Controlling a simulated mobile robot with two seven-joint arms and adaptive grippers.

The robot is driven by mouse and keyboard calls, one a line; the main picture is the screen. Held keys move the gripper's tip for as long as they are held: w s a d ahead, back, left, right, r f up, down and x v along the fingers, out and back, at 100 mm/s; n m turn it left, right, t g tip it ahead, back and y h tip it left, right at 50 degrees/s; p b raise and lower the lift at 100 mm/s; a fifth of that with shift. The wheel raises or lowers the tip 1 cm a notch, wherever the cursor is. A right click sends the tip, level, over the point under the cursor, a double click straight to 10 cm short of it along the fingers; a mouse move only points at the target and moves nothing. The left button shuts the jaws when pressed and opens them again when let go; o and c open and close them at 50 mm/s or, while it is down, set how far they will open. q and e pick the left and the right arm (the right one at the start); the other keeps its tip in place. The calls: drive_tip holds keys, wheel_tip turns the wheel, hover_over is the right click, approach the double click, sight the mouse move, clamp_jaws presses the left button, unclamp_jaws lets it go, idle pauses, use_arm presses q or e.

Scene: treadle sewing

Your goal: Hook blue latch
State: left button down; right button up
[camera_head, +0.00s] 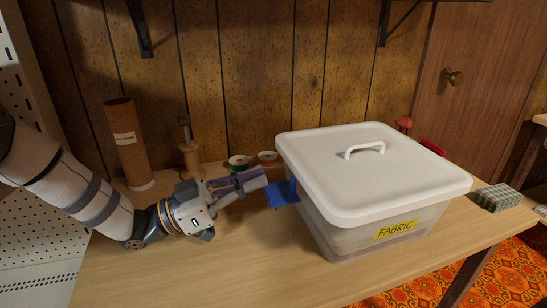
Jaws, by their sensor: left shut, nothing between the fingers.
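A white bin with a white lid (365,175) and a yellow "FABRIC" label (396,230) stands on the wooden table. The lid lies on top of the bin. A blue latch (281,194) sticks out from the bin's left side, below the lid's edge. My left gripper (258,181) is shut and empty, with its fingertips just left of the blue latch. I cannot tell whether they touch it. A red latch (432,148) shows at the bin's far right side. My right gripper is not in view.
A cardboard tube (128,143), a wooden spindle (190,158), a green spool (239,162) and a red spool (267,158) stand behind my left gripper. A folded checked cloth (497,197) lies right of the bin. The front left of the table (200,275) is clear.

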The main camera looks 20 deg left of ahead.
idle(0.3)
use_arm(q)
drive_tip(key=s+a, duration=0.7)
drive_tip(key=a, duration=0.4)
drive_tip(key=shift+s+f, duration=0.15)
drive_tip(key=shift+f, duration=0.05)
